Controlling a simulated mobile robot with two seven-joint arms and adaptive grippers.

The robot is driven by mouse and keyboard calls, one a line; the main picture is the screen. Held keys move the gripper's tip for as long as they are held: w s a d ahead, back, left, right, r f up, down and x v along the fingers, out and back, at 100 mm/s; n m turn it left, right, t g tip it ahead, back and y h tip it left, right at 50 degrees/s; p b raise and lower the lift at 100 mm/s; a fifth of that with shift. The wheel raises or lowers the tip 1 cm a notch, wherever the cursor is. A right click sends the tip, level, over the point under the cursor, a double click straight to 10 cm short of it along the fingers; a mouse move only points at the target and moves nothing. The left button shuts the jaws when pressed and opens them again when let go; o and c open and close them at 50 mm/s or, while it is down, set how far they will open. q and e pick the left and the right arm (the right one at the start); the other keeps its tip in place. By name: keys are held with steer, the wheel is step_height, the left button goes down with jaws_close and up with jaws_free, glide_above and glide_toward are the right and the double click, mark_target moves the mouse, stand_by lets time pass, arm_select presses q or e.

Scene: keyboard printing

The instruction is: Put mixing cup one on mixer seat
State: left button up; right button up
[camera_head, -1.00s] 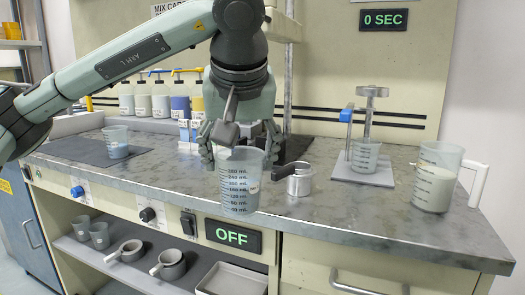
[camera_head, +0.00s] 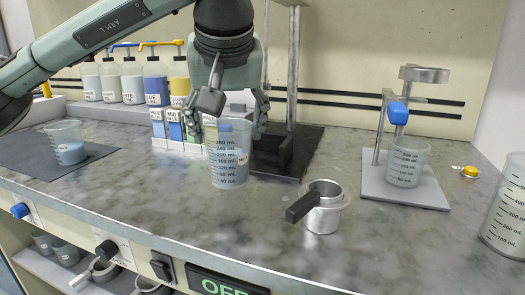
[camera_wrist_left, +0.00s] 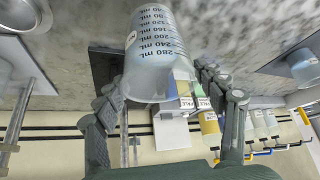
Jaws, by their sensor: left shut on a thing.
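My left gripper (camera_head: 228,128) is shut on a clear graduated cup (camera_head: 229,165) and holds it upright over the counter, left of centre. The cup also shows between the fingers (camera_wrist_left: 155,88) in the left wrist view (camera_wrist_left: 150,50). Whether its base touches the counter is unclear. On the right stands a device with a flat grey base (camera_head: 430,194), a post, a blue part (camera_head: 398,113) and a metal top (camera_head: 424,74). Another clear graduated cup (camera_head: 406,165) stands on that base. I cannot tell which part is the mixer seat. My right gripper is not seen.
A metal pot with a black handle (camera_head: 323,215) stands right of the held cup. A dark-based stand (camera_head: 305,150) is behind it. A cup with blue contents (camera_head: 67,148) stands on a dark mat at left. A large cup (camera_head: 507,215) is at far right.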

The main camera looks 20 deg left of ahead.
arm_select(q)
steer(key=w+f, duration=0.1)
steer(key=w, duration=0.5)
steer(key=w+f+p, duration=0.1)
steer(key=w, duration=0.5)
steer(key=w+f, duration=0.1)
steer(key=w, duration=0.5)
steer(key=shift+d+f, duration=0.2)
steer(key=shift+d, duration=0.1)
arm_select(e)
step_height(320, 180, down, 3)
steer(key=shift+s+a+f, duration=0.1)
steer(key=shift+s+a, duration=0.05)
arm_select(q)
steer(key=shift+f, duration=0.15)
steer(key=o, duration=1.3)
steer(key=shift+o, duration=0.2)
